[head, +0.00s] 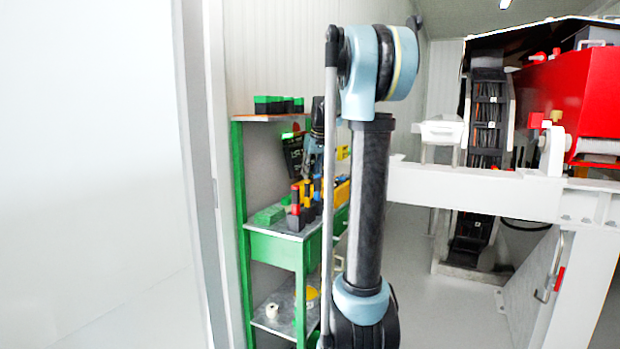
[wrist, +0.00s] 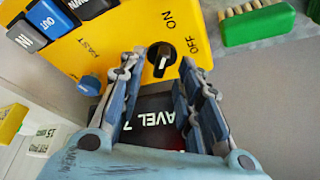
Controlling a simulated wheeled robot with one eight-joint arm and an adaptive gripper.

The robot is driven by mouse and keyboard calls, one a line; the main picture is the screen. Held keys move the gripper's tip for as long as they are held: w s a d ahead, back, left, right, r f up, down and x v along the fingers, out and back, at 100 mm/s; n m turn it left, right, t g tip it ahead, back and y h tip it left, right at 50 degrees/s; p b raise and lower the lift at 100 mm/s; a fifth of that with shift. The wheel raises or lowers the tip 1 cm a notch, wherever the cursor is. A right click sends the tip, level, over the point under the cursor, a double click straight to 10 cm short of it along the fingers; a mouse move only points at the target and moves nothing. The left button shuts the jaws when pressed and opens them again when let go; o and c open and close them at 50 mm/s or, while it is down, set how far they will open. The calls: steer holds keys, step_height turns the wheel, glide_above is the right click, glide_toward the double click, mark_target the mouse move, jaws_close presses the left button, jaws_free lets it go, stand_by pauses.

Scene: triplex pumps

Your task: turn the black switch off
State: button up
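The black switch (wrist: 161,58) is a round knob with a pale pointer on a yellow panel (wrist: 125,42) in the wrist view. ON is printed above it and OFF to its right; I cannot tell for certain which label the pointer faces. My gripper (wrist: 160,75) is open, its two blue-grey fingers on either side of the switch in the picture, with nothing visible between them. I cannot tell whether they touch the panel. In the head view, my arm largely hides the gripper, and the switch cannot be made out.
A blue knob (wrist: 89,85) and blue and black buttons (wrist: 62,20) are on the yellow panel. In the head view, a green shelf (head: 240,190) holds several items, with a white beam (head: 470,190) to the right.

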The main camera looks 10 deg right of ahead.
steer(key=shift+v, duration=2.7)
